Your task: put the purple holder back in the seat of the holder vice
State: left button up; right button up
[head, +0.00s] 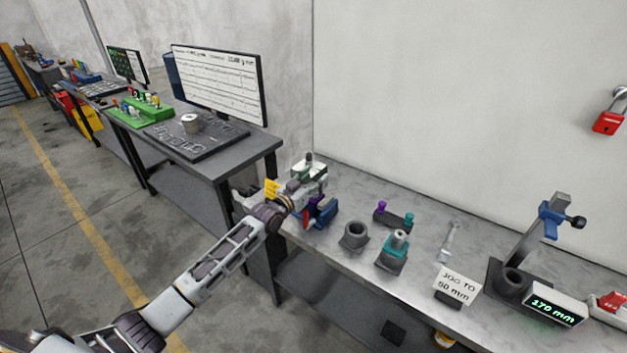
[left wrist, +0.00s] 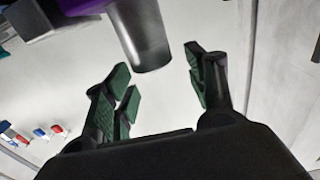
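The blue holder vice (head: 324,214) stands at the left end of the grey workbench in the head view. A bit of purple, apparently the purple holder (head: 316,200), shows at the vice, partly hidden by my left gripper (head: 303,192). In the left wrist view the purple holder (left wrist: 82,5) is cut by the top edge, with a grey cylinder (left wrist: 140,35) attached. The fingers of my left gripper (left wrist: 160,82) are spread, and the cylinder's end shows near the gap between them, not clasped. I cannot tell how the holder sits in the vice. My right gripper is not in view.
On the bench are a grey ring socket (head: 355,236), a teal holder in a block (head: 393,257), a dark rack (head: 393,217) with purple and teal pieces, a sign (head: 457,286) and a height gauge (head: 548,226). Another desk (head: 235,150) stands left.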

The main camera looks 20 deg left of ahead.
aim_at(308, 185)
pick_arm(q)
jog(key=shift+f, duration=0.45)
jog(key=shift+s, duration=0.15)
jog(key=shift+r+v, duration=0.15)
jog(key=shift+v, duration=0.6)
jog(key=shift+r+v, duration=0.1)
jog(key=shift+v, duration=0.65)
jog(key=v, duration=0.8)
jog(key=shift+s+a+r, duration=0.15)
jog(key=shift+s+r, duration=0.05)
jog(key=shift+s, duration=0.1)
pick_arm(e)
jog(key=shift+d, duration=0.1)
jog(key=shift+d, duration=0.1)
